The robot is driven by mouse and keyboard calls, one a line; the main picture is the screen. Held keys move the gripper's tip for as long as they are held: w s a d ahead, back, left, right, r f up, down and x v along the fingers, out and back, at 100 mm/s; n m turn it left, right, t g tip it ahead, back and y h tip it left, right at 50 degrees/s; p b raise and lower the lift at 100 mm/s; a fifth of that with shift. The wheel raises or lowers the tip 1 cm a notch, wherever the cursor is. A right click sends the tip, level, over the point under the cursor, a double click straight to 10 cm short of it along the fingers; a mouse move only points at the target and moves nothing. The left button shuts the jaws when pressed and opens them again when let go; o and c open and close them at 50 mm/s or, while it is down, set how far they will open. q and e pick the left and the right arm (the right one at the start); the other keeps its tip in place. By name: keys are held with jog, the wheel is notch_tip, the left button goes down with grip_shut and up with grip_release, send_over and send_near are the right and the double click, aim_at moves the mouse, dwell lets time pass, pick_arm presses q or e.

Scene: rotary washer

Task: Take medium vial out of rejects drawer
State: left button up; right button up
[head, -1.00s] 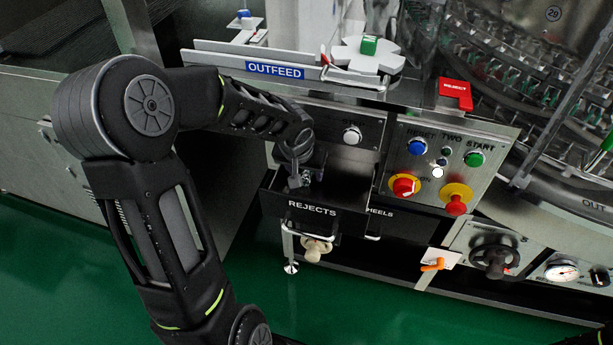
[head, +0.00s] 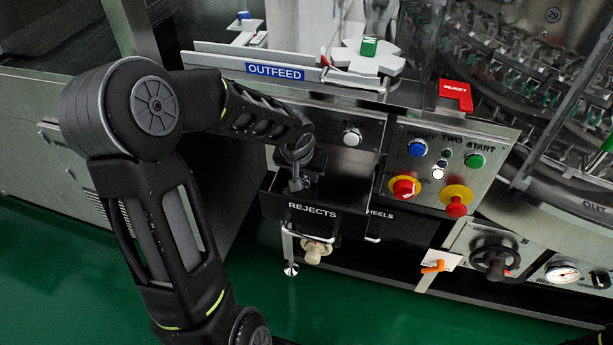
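The black drawer labelled REJECTS (head: 313,209) is pulled out at the machine's front, below the outfeed. My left gripper (head: 298,185) points down into the drawer's opening at its left side. Its fingertips are small and partly hidden by the drawer front, so I cannot tell whether they are open or shut. I cannot make out the medium vial; the drawer's inside is dark and mostly hidden by my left arm and the front panel. My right gripper is not in view.
A control panel (head: 428,170) with red, blue and green buttons is right of the drawer. The WHEELS drawer (head: 384,223) sits beside it. The OUTFEED ledge (head: 274,71) overhangs above. A valve knob (head: 317,251) is below. Green floor (head: 330,310) in front is free.

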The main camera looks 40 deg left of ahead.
pick_arm(q)
grip_shut()
jog(key=shift+r, duration=0.1)
dwell(0.3)
jog(key=shift+r, duration=0.5)
jog(key=shift+s+d, duration=0.1)
jog(key=shift+d, duration=0.25)
jog(key=s+d, duration=0.1)
jog(key=d, duration=0.1)
jog(key=s+d+b, duration=0.1)
jog(key=d, duration=0.1)
jog(key=s+d+b, duration=0.1)
jog(key=d, duration=0.1)
jog(key=shift+s+d+f, duration=0.1)
jog(key=shift+d, duration=0.2)
notch_tip(320, 180, up, 14)
jog(key=p, duration=0.3)
jog(key=shift+p, duration=0.3)
